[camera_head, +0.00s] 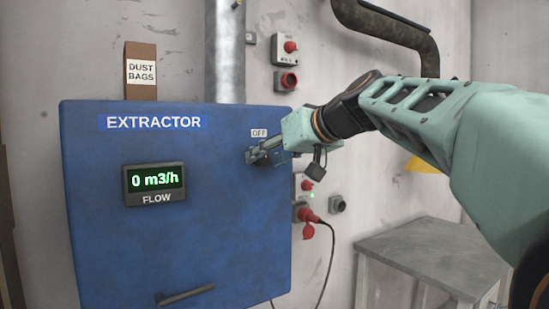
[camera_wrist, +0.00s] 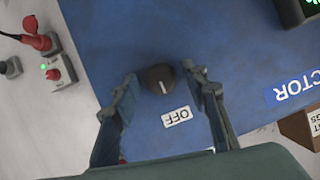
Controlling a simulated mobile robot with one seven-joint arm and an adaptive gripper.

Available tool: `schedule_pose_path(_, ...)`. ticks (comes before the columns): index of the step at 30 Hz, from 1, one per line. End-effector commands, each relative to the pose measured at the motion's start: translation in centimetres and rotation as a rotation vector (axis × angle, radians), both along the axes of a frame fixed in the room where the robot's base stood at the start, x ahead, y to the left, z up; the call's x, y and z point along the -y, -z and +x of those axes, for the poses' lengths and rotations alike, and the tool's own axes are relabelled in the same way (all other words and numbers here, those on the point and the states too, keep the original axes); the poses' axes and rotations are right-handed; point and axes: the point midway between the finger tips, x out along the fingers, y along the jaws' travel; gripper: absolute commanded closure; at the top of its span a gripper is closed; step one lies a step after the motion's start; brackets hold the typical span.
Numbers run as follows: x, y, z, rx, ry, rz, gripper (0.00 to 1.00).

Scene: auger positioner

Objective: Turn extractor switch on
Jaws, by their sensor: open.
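The blue extractor cabinet (camera_head: 190,245) fills the left half of the head view, with an EXTRACTOR label and a flow display (camera_head: 154,184) reading 0 m3/h. The extractor switch (camera_wrist: 158,79) is a dark round knob on the blue panel in the wrist view. Its white mark points toward the OFF label (camera_wrist: 177,116), which also shows in the head view (camera_head: 259,133). My gripper (camera_wrist: 167,83) is open, with one finger on each side of the knob and a visible gap to both. In the head view my gripper (camera_head: 262,153) hides the knob. Contact cannot be told.
A cardboard dust bags box (camera_head: 140,84) stands on the cabinet beside a metal pipe (camera_head: 230,55). Wall sockets and a red plug with a cable (camera_head: 307,215) are right of the cabinet, below my arm. A grey table (camera_head: 430,255) stands at the lower right.

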Motion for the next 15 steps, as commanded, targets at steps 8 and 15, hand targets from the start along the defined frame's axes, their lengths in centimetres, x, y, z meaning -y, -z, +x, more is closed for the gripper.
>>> schedule_pose_path(8,0.00,0.00,0.00,0.000,0.000,0.000,0.71)
schedule_pose_path(15,-0.02,-0.01,-0.01,0.000,0.000,0.000,0.97)
